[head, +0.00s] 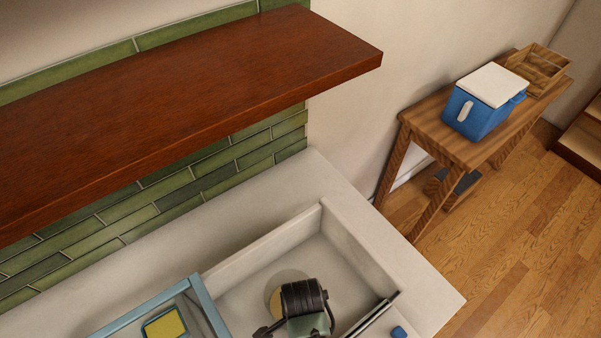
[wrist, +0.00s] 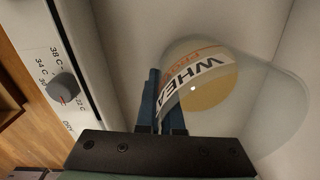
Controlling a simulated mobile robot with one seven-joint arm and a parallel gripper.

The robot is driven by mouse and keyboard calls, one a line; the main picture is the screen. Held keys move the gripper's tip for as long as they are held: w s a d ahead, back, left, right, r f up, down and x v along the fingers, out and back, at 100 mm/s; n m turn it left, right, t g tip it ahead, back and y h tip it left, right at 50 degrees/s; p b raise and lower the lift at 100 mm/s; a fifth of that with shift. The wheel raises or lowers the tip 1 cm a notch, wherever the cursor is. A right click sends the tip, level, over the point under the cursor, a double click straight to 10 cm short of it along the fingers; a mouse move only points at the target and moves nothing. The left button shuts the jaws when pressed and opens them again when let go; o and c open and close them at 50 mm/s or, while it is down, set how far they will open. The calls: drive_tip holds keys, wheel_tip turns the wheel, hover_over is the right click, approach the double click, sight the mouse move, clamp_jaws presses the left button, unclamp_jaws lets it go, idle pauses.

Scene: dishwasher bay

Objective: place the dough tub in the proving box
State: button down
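The dough tub (wrist: 265,95) is clear and round, with pale yellow dough and a white label with black and orange print. In the head view, the dough tub (head: 274,297) is inside the pale walls of the proving box (head: 262,245), partly hidden by my gripper (head: 304,300). In the wrist view, the dark blue fingers of my gripper (wrist: 163,105) are close together with the tub's wall between them. The proving box (wrist: 85,50) has a dial with temperature marks on its front. I cannot tell whether the tub touches the box floor.
A blue-framed container (head: 208,305) with a yellow item (head: 165,324) stands left of the box. A brown shelf (head: 190,95) overhangs the counter (head: 400,260). A blue cooler (head: 478,112) and a wooden crate (head: 540,66) stand on a side table at the right.

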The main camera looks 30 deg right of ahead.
drive_tip(key=c, duration=1.1)
unclamp_jaws()
drive_tip(key=r+b, duration=0.1)
drive_tip(key=r, duration=1.1)
drive_tip(key=shift+s+r, duration=0.15)
drive_tip(key=shift+s, duration=0.05)
